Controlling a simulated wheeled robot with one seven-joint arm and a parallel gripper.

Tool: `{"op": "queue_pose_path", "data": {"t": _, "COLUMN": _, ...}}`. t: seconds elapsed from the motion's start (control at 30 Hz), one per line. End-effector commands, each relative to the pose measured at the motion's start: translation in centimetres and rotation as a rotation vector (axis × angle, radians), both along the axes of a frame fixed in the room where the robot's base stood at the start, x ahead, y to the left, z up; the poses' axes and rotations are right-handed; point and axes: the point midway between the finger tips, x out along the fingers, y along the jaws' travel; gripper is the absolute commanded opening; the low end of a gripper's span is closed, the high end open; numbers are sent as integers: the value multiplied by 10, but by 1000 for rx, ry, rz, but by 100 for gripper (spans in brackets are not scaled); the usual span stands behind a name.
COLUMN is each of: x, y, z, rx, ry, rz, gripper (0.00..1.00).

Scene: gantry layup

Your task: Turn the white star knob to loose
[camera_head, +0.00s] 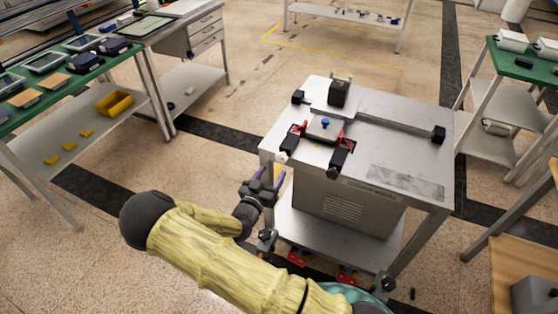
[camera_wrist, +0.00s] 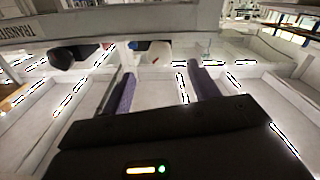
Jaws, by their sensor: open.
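The white star knob (camera_head: 282,157) is small at the near left corner of the metal table's top, at the end of a black and red clamp. In the wrist view a pale knob (camera_wrist: 155,50) with a dark part beside it shows beyond and between my fingertips, under a labelled beam; its star shape is not clear. My gripper (camera_head: 270,174) is in front of the table's left corner, below and left of the knob, apart from it. In the wrist view my gripper (camera_wrist: 161,72) has its two purple-grey fingers spread with nothing between them.
A black knob (camera_head: 336,166) sits right of the white one on the table's near edge. A blue knob (camera_head: 325,123) stands on the plate between red clamps. The metal table (camera_head: 400,150) has a grey cabinet (camera_head: 345,205) below. Floor left of the table is open.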

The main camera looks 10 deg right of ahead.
Motion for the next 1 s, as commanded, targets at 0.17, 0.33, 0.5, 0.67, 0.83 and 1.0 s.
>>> {"op": "queue_pose_path", "data": {"t": 0.17, "x": 26, "y": -20, "z": 1, "rx": -1, "ry": -1, "rz": -2, "gripper": 60}}
{"op": "queue_pose_path", "data": {"t": 0.33, "x": 46, "y": -35, "z": 0, "rx": -1, "ry": 0, "rz": -2, "gripper": 60}}
{"op": "queue_pose_path", "data": {"t": 0.5, "x": 55, "y": -40, "z": 0, "rx": -1, "ry": 1, "rz": 0, "gripper": 60}}
{"op": "queue_pose_path", "data": {"t": 0.67, "x": 55, "y": -41, "z": 0, "rx": -1, "ry": 1, "rz": 0, "gripper": 60}}
{"op": "queue_pose_path", "data": {"t": 0.83, "x": 55, "y": -40, "z": 0, "rx": -1, "ry": 1, "rz": 0, "gripper": 44}}
{"op": "queue_pose_path", "data": {"t": 1.0, "x": 55, "y": -40, "z": 0, "rx": -1, "ry": 1, "rz": 0, "gripper": 15}}
